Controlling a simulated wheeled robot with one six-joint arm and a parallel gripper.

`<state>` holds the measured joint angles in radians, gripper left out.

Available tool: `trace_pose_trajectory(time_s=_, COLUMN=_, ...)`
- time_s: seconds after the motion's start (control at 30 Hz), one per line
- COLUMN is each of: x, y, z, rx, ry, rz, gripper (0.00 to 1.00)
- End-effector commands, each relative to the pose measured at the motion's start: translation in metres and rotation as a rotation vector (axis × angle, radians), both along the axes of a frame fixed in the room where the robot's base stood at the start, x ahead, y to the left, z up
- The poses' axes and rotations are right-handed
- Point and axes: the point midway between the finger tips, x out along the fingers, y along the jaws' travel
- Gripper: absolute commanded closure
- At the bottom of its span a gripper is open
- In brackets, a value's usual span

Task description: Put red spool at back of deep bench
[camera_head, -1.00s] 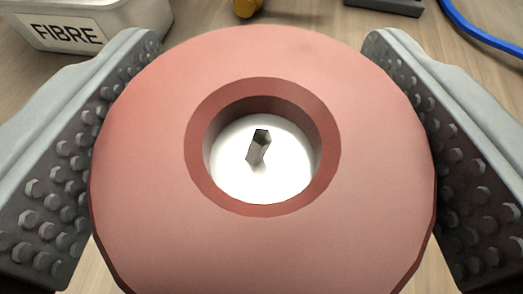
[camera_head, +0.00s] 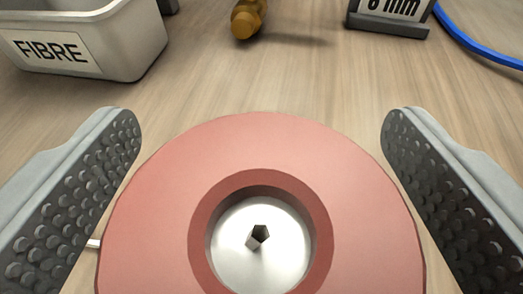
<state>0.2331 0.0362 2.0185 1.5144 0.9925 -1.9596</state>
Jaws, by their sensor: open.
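The red spool (camera_head: 160,200) lies flat with its round face up, low in the view and cut off by the bottom edge. My gripper (camera_head: 262,140) is open, with one studded jaw on each side of the spool. Gaps show between the jaws' front ends and the spool. The wooden bench top (camera_head: 300,85) stretches away beyond the spool.
A pale bin labelled FIBRE (camera_head: 125,45) stands at the far left. An orange-brown object (camera_head: 247,18) lies at the far middle. A dark stand with an "mm" label (camera_head: 390,20) and a blue cable (camera_head: 480,45) are at the far right. Bare bench lies between.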

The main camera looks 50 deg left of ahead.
Motion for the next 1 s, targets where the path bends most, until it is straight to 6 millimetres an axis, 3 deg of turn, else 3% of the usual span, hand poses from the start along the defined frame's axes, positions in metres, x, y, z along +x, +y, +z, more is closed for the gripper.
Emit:
trace_pose_trajectory(time_s=0.23, x=-0.005, y=-0.006, z=0.005, rx=0.0, ry=0.0, rz=-0.002, gripper=0.15)
trace_pose_trajectory(time_s=0.7, x=-0.058, y=-0.065, z=0.03, rx=0.0, ry=-0.001, rz=-0.003, gripper=0.15)
trace_pose_trajectory(time_s=1.0, x=-0.076, y=-0.084, z=0.037, rx=0.0, ry=0.0, rz=-0.001, gripper=0.15)
